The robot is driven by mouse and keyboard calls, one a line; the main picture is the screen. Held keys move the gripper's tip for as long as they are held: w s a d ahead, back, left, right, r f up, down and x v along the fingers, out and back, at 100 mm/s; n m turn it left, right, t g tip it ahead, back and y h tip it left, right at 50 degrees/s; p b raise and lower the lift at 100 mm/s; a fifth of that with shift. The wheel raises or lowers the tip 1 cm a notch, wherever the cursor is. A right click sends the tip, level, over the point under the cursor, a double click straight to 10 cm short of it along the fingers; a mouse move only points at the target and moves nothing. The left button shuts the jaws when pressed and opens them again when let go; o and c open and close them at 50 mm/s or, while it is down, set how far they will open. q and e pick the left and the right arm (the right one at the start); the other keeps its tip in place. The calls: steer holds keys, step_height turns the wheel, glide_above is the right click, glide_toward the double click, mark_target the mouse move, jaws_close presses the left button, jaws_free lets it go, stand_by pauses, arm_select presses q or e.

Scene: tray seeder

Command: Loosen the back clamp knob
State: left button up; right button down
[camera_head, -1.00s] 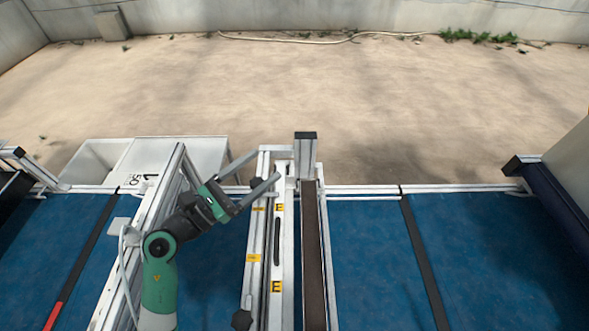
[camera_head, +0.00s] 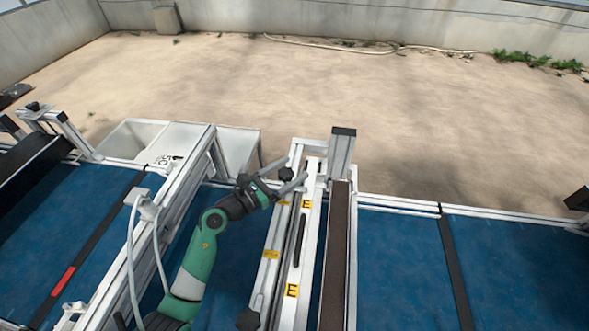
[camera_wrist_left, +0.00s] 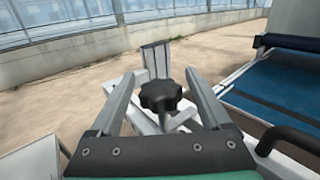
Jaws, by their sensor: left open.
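The back clamp knob (camera_wrist_left: 160,95) is a black lobed knob. In the left wrist view it stands between my two grey fingers, with gaps on both sides, so the fingers look apart from it. In the head view it shows as a small dark shape (camera_head: 286,174) at the far end of the clamp rail. My left gripper (camera_head: 297,167) is open around that spot; its fingers also show in the left wrist view (camera_wrist_left: 163,80). A second black knob (camera_head: 248,320) sits at the rail's near end. My right gripper is not in view.
The white rail (camera_head: 295,255) with yellow labels runs beside a brown bar (camera_head: 335,260) over the blue belt (camera_head: 385,270). An upright post (camera_head: 341,155) stands just beyond the gripper. A white bin (camera_head: 240,145) is behind the belt.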

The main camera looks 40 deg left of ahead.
arm_select(q)
steer(key=shift+w+d, duration=0.1)
steer(key=shift+w, duration=0.8)
